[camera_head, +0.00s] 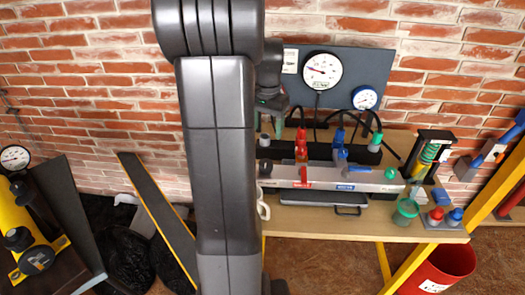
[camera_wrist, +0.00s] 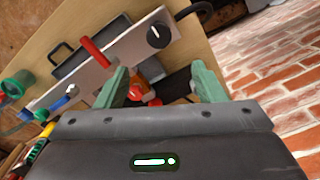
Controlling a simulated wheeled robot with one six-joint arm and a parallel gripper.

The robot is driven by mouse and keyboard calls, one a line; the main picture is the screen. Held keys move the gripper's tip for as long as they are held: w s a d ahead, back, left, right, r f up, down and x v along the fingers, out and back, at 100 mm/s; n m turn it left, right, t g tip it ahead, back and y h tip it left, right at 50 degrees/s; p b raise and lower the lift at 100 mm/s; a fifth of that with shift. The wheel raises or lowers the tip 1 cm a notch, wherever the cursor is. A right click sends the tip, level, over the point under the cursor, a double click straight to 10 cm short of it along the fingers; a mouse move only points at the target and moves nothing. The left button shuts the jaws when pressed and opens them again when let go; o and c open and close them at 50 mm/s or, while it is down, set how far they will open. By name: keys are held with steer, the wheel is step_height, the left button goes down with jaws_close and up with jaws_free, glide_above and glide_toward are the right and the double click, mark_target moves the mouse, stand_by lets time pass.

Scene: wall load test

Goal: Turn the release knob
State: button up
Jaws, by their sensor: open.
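A grey valve block (camera_head: 340,179) lies along the wooden bench, with a red lever (camera_head: 303,176) and a green knob (camera_head: 390,173). The wrist view shows the block (camera_wrist: 125,48) with the red lever (camera_wrist: 97,52) and a round black knob with a white mark (camera_wrist: 158,35). I cannot tell for sure which knob is the release knob. My gripper (camera_wrist: 160,84) has its two green fingers wide apart, with nothing held between them. In the head view my gripper (camera_head: 272,103) is above the bench's left part, in front of the wall panel, partly hidden by my arm.
A dark panel with a large gauge (camera_head: 322,70) and a smaller gauge (camera_head: 365,97) stands behind the bench. Red and blue fittings and black hoses crowd the bench back. A green cup (camera_head: 405,211) stands at the right. A red bin (camera_head: 440,270) is below.

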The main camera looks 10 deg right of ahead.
mark_target(266, 163)
step_height(266, 163, down, 13)
steer(key=shift+s+a+f, duration=0.1)
steer(key=shift+f, duration=0.1)
steer(key=shift+c, duration=0.2)
steer(key=c, duration=0.9)
